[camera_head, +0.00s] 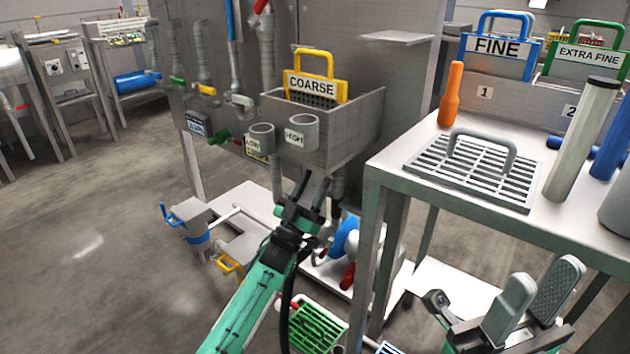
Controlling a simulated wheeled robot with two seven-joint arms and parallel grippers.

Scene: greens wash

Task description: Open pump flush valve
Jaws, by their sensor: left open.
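Several valves and handles show, and I cannot tell which is the pump flush valve. A blue round pump-like body (346,238) sits low under the sink, with a red handle (348,276) below it, partly behind my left arm. A grey box with a blue band (197,238) stands to the left on the low shelf, and a yellow handle (229,263) is near it. My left gripper (313,188) is open and empty, in front of the pipes below the sink. My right gripper (540,282) is at the bottom right, its grey pads apart with nothing between them.
The metal sink (365,125) holds a yellow COARSE basket (313,86). The floor at left is clear.

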